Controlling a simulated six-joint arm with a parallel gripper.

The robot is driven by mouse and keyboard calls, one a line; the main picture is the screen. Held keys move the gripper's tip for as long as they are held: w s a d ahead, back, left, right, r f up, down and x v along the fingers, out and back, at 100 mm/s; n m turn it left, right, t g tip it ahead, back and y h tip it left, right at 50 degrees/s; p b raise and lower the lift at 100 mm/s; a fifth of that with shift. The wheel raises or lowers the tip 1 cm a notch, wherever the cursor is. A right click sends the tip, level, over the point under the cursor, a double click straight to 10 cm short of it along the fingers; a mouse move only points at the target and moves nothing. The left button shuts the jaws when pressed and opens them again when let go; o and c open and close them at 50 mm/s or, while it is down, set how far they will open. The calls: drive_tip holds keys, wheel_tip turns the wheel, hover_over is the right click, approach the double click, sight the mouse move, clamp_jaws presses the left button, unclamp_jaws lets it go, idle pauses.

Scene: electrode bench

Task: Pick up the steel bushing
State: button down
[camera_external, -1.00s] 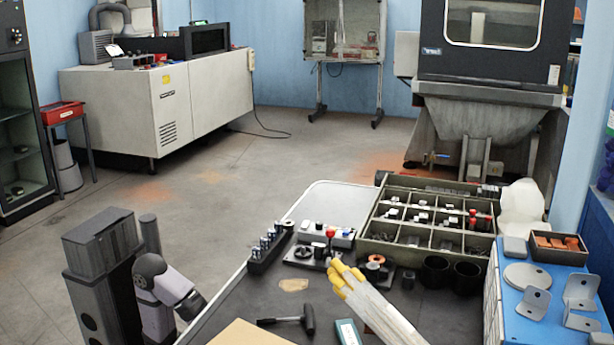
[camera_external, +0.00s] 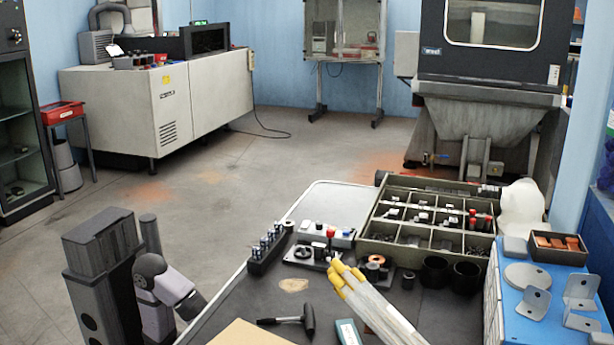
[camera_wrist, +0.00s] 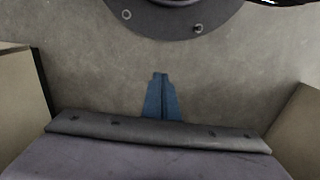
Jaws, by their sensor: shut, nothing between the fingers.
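My gripper (camera_wrist: 161,97) shows in the wrist view as two blue fingers shut together, with nothing between them. It hangs over a bare grey surface. In the external view the arm is at the lower left and its fingers cannot be made out. A small grey cylinder with a dark top, which may be the steel bushing (camera_external: 408,280), stands on the dark bench right of centre, left of two black cups. It is not seen in the wrist view, and the gripper is well apart from it.
A divided tray (camera_external: 377,246) of small parts stands at the back of the bench. A bundle of yellow-tipped rods (camera_external: 375,312) lies in front of the cylinder. A hammer (camera_external: 308,319) and a rack (camera_external: 262,260) lie to the left. Black cups (camera_external: 467,276) stand at right.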

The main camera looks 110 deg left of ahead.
drive_tip(key=c, duration=1.6)
unclamp_jaws()
drive_tip(key=shift+c, duration=0.2)
